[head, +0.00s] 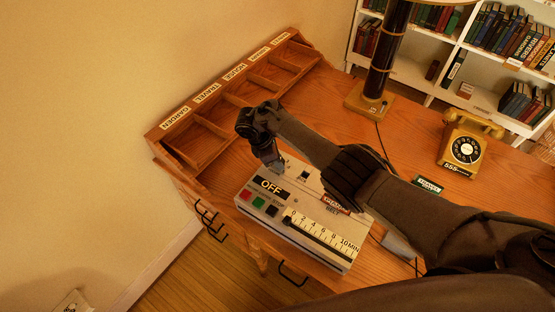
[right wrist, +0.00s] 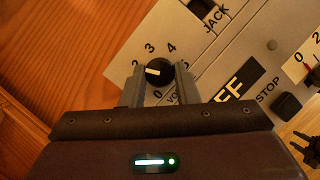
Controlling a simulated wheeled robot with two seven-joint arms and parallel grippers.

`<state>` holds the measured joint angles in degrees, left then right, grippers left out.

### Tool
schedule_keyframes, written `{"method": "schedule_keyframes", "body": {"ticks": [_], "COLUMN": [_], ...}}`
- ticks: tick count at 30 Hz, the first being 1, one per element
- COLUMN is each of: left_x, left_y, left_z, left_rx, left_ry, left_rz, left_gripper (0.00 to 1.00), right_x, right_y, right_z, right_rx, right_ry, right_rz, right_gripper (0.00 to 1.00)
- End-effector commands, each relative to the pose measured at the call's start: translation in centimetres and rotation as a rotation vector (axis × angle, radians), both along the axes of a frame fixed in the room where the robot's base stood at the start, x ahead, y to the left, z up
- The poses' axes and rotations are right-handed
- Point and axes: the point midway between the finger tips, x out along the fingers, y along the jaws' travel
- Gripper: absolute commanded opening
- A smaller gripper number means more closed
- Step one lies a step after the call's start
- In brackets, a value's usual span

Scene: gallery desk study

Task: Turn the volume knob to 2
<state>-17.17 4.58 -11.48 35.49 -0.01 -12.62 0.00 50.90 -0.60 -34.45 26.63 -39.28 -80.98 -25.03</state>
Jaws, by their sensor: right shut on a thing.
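A pale control box (head: 325,246) with an "OFF" display lies on the wooden desk. The 1 is hidden. My right gripper (right wrist: 160,88) is shut on the knob, one finger on each side. In the head view my right gripper (head: 274,163) points down at the box's far left corner and hides the knob. My left gripper is not in view.
The box also carries coloured buttons (head: 258,203) and a slider scale (head: 322,233). A labelled wooden organizer (head: 215,125) stands along the wall. A lamp base (head: 369,105) and a yellow telephone (head: 466,150) stand further back. The desk between them is mostly clear.

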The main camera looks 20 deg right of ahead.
Motion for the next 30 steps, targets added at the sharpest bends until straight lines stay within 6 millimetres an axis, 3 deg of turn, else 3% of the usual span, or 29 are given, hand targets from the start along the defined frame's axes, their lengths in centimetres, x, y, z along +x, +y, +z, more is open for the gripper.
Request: {"method": "schedule_keyframes", "body": {"ticks": [17, 18, 22, 30], "left_x": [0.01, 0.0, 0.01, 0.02], "left_y": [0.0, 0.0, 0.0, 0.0], "left_z": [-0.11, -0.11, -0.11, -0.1], "left_rx": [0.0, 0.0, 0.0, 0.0], "left_ry": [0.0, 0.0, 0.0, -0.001], "left_rz": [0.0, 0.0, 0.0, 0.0], "left_gripper": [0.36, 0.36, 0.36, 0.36], "right_x": [0.1, 0.1, 0.09, 0.06], "right_y": [0.0, 0.0, -0.01, 0.01], "right_z": [0.09, 0.09, 0.08, 0.08], "right_rx": [0.0, 0.0, 0.0, 0.0], "right_ry": [-0.001, -0.002, -0.001, -0.001], "right_rz": [-0.032, -0.032, -0.031, -0.031], "right_gripper": [0.05, 0.31, 0.48, 0.49]}}
